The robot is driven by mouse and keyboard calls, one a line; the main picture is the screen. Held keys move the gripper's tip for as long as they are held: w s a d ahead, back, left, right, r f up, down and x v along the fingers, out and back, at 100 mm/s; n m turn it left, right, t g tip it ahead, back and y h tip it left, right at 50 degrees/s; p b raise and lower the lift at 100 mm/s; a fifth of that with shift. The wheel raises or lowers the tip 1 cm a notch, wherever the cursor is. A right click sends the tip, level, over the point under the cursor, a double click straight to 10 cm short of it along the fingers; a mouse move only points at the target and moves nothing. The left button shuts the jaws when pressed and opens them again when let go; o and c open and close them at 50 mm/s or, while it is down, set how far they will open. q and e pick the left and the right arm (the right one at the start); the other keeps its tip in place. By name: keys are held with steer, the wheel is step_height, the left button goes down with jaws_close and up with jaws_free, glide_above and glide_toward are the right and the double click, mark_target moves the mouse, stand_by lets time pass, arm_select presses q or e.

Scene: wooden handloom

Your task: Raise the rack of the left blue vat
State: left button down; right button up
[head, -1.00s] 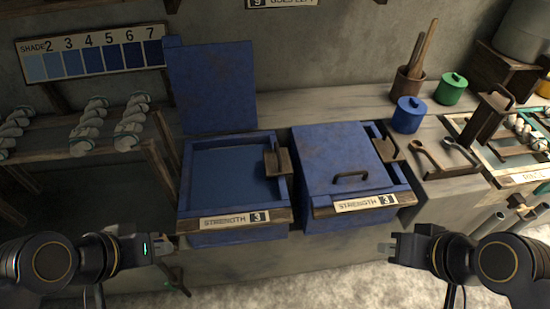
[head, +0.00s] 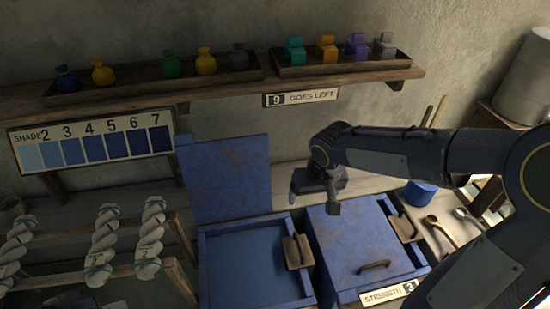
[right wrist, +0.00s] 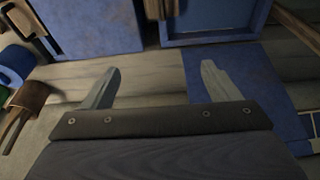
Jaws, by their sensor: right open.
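The left blue vat (head: 208,270) stands open, its blue lid (head: 226,178) upright behind it and dark blue liquid inside. The rack's wooden handle (head: 297,251) sits at the vat's right rim; anything below the liquid is hidden. My right gripper (head: 314,202) is open and empty, in the air above and behind the vats. In the right wrist view its two fingers (right wrist: 160,85) are spread, with the left vat (right wrist: 210,39) beyond them at the top and a wooden piece, apparently the rack handle (right wrist: 160,9), at its side. My left gripper is out of view.
The closed right blue vat (head: 350,245) stands close beside the left one, with its own wooden piece (head: 403,228). A shelf (head: 225,88) with bags and blocks runs above. Yarn skeins (head: 104,243) hang at left. A blue pot (head: 419,193) and spoons lie at right.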

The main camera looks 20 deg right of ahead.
steer(key=w, duration=0.2)
steer(key=b, duration=1.1)
glide_above(299, 244)
steer(key=s+x, duration=0.2)
steer(key=x, duration=0.6)
steer(key=s+f+x, duration=0.1)
steer(key=s+x, duration=0.1)
steer(key=x, duration=0.6)
steer(key=b+x, duration=0.3)
steer(key=b, duration=0.1)
steer(key=s+b+x, duration=0.1)
steer(key=b+x, duration=0.3)
steer(key=s+b+x, duration=0.1)
steer(key=b+x, duration=0.2)
steer(key=b, duration=0.1)
steer(key=shift+d+f, duration=0.1)
steer(key=shift+f, duration=0.35)
jaws_close()
steer(key=w+p+v, duration=0.2)
steer(key=p+v, duration=0.4)
steer(key=v, duration=0.3)
steer(key=w+r+p+v, duration=0.1)
steer(key=w+p+v, duration=0.1)
steer(key=p+v, duration=0.5)
steer(key=shift+w+v, duration=0.25)
steer(key=shift+v, duration=0.7)
steer(key=shift+r, duration=0.1)
